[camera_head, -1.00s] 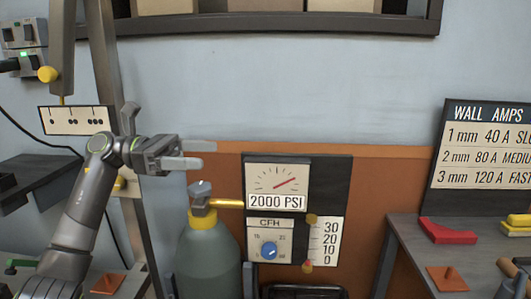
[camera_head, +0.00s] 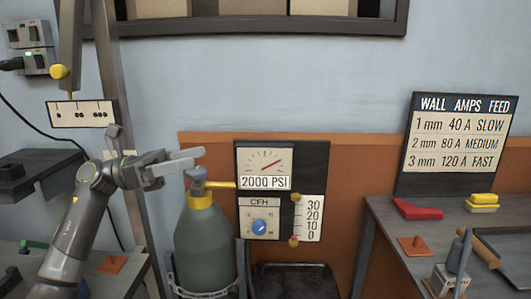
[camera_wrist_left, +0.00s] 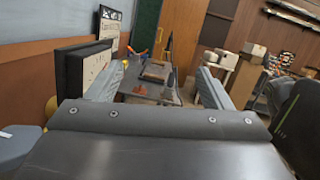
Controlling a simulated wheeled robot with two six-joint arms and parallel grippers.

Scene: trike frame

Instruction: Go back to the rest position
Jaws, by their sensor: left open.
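My left gripper (camera_head: 188,164) is open and empty in the head view. It is raised in front of the wall, its fingers pointing right, by the top of the green gas cylinder (camera_head: 203,245). I cannot tell whether it touches the cylinder's valve. In the left wrist view its two grey fingers (camera_wrist_left: 158,85) stand wide apart with nothing between them. My right gripper does not show in the head view.
The gauge panel (camera_head: 318,160) reads 2000 PSI, right of the cylinder. A right-hand table (camera_head: 385,232) holds a red piece (camera_head: 417,209), yellow blocks (camera_head: 482,201) and the wall amps sign (camera_head: 457,145). A dark shelf (camera_head: 45,165) is at left.

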